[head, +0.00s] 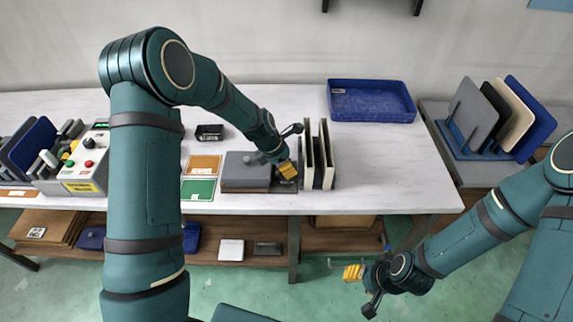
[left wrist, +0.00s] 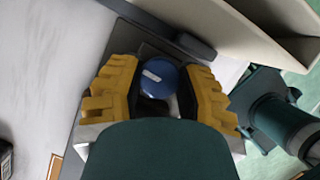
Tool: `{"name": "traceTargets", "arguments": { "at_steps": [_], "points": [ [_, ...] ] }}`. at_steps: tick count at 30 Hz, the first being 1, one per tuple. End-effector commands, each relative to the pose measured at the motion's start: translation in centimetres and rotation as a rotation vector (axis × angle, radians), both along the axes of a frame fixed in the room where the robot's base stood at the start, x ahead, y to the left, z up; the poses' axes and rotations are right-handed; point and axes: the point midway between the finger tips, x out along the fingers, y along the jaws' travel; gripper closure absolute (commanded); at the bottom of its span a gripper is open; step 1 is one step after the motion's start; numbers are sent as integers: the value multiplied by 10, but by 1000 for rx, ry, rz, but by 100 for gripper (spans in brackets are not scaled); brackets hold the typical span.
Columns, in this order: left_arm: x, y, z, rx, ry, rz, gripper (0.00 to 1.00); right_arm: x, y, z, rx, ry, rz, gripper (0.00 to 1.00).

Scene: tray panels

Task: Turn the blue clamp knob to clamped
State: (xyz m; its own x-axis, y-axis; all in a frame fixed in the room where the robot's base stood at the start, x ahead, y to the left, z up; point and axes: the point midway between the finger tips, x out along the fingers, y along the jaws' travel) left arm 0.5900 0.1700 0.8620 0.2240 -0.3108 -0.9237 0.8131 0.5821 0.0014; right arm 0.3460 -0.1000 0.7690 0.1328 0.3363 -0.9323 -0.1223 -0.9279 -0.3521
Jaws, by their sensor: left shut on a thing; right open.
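The blue clamp knob (left wrist: 158,77) is round with a white mark on its top and shows between the yellow fingers in the left wrist view. My left gripper (left wrist: 158,92) is shut on it, one finger on each side. In the head view my left gripper (head: 288,171) reaches down at the right end of a grey fixture (head: 243,180), and the knob is hidden there. I cannot tell from the mark which setting the knob is at. My right gripper (head: 353,272) is open and empty, in front of the table's front edge.
Upright cream and dark panels (head: 327,150) stand close to the right of my left gripper. A blue tray (head: 372,101) lies at the back right. Orange (head: 204,164) and green (head: 198,190) mats lie left of the fixture. A control box (head: 85,160) stands farther left.

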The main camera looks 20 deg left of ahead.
Motion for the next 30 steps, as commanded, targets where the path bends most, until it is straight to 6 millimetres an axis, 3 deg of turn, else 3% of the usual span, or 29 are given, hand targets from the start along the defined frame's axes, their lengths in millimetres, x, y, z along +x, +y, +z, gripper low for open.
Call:
{"name": "traceTargets", "arguments": {
  "at_steps": [30],
  "points": [
    [0,-1,-2,-2,5,-867,100,8,-1,23,-4,-17,-13,53]
  ]
}}
